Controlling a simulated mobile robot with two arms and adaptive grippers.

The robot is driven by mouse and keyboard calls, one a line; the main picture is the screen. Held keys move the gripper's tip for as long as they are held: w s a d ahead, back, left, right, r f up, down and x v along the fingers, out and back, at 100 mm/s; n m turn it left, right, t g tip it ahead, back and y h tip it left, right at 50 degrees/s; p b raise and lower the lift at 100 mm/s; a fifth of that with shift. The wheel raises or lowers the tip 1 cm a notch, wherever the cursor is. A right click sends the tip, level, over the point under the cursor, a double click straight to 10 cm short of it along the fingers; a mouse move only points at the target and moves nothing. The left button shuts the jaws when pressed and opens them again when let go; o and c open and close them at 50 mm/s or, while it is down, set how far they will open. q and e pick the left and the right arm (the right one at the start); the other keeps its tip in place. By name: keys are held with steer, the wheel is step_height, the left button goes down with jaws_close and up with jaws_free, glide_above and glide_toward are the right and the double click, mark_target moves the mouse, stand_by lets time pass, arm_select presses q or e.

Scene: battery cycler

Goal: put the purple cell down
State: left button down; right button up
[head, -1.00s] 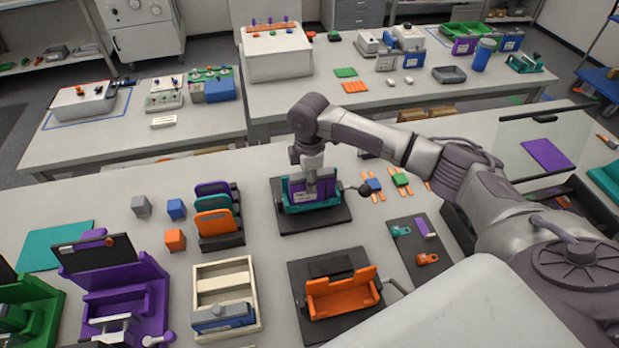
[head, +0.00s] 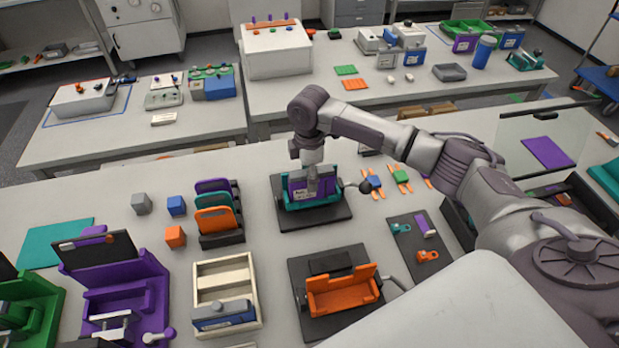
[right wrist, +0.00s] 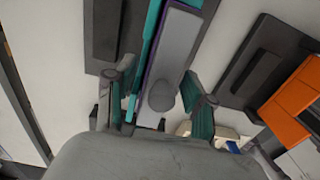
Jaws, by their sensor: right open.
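The purple cell (head: 299,187) stands upright in the teal cradle (head: 331,197) on a black base plate in the middle of the near table. Its purple edge and grey face show in the right wrist view (right wrist: 180,42). My right gripper (head: 316,186) is over the cell from above, partly covering it in the head view. In the right wrist view, its fingers (right wrist: 160,88) are spread on either side of the cell, with a gap visible. The cell's lower part is hidden by the cradle. My left gripper is not in view.
A black-knobbed lever (head: 364,187) sticks out right of the cradle. An orange cradle (head: 343,292) stands in front. A rack of upright cells (head: 218,215) and a wooden tray (head: 253,283) are left. Small coloured blocks stand farther left.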

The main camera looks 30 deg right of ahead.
step_height(320, 180, up, 11)
steer(key=shift+r+b, duration=0.1)
steer(key=shift+b, duration=1.05)
stand_by(1.1)
